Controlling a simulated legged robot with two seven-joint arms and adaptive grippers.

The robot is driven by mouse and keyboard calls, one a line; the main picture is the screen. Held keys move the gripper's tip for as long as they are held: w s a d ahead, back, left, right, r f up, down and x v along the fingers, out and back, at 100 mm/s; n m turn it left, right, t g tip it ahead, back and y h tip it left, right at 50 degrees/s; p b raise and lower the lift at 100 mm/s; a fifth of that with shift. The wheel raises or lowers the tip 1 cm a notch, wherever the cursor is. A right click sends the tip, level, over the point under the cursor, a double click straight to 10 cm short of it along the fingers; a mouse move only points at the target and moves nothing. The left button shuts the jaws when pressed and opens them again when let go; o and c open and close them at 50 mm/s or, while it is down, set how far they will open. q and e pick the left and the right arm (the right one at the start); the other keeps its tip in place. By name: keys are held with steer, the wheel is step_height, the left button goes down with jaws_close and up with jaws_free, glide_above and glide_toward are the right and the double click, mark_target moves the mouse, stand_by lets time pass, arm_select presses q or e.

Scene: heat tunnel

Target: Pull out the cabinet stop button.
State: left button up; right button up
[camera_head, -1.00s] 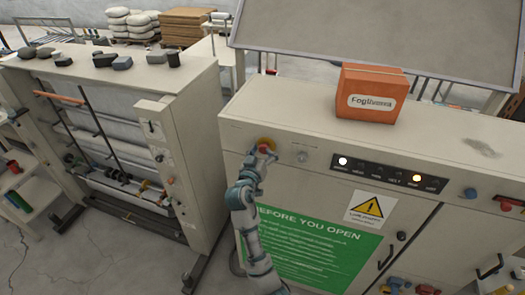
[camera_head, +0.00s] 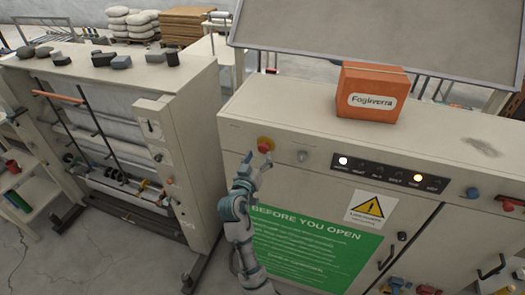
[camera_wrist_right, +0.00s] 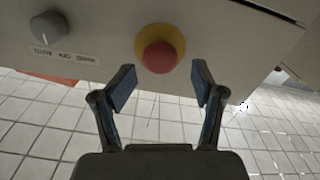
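The cabinet stop button is a red mushroom head (camera_head: 264,146) on a yellow ring, on the upper left of the cabinet's front face. In the right wrist view the red button (camera_wrist_right: 160,57) sits above and between the two fingertips, with clear space around it. My right gripper (camera_head: 255,161) is just below and left of the button in the head view. In the wrist view the right gripper (camera_wrist_right: 158,85) is open and empty, its two fingers spread wider than the button and not touching it. My left gripper is in neither view.
A grey knob (camera_head: 302,156) is right of the button. A row of indicator lights (camera_head: 390,174) and a green sign (camera_head: 310,250) are on the cabinet front. An orange box (camera_head: 371,92) stands on top. A rack machine (camera_head: 190,130) stands to the left.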

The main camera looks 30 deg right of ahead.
steer(key=shift+v, duration=0.95)
steer(key=b+v, duration=0.3)
steer(key=v, duration=1.1)
steer(key=shift+a, duration=0.35)
steer(key=shift+f, duration=0.1)
steer(key=v, duration=0.7)
steer(key=shift+s+f, duration=0.2)
steer(key=shift+s, duration=0.05)
steer(key=shift+w+d, duration=0.1)
